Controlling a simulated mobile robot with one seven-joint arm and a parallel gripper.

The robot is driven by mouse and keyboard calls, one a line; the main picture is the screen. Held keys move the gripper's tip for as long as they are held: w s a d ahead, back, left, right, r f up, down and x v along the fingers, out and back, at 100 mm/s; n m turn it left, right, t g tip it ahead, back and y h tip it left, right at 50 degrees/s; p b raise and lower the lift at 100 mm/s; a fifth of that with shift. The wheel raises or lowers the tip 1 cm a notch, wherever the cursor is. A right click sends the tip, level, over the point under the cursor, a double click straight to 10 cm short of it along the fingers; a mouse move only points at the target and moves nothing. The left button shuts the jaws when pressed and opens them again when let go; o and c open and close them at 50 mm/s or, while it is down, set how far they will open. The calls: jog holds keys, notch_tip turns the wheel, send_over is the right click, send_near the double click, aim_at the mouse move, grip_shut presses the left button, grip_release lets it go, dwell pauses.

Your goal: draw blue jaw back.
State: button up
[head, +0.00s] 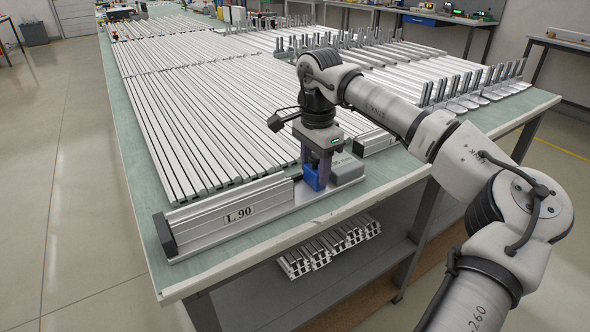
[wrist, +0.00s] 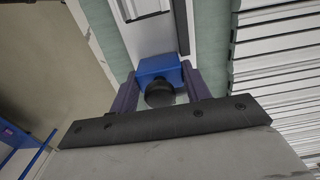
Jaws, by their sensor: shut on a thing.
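The blue jaw (head: 310,179) is a small blue block on a metal rail near the table's front edge, between the long L 90 profile block (head: 228,208) on the left and a grey block (head: 347,168) on the right. My gripper (head: 318,172) reaches straight down onto it and is shut on it, hiding part of it. In the wrist view the blue jaw (wrist: 158,68) sits between the two dark fingers of my gripper (wrist: 160,88), with a round black knob (wrist: 158,94) on its near side.
Rows of aluminium profiles (head: 180,110) cover the table behind the fixture. Upright posts on flat bases (head: 470,92) stand at the right. The table's front edge (head: 290,235) is close. More profiles (head: 325,248) lie on the shelf below.

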jog(key=shift+w+d+r, duration=0.15)
jog(key=shift+w+d, duration=0.2)
jog(key=shift+d, duration=0.05)
dwell(1.4)
jog(key=o, duration=1.2)
jog(key=shift+c, duration=0.2)
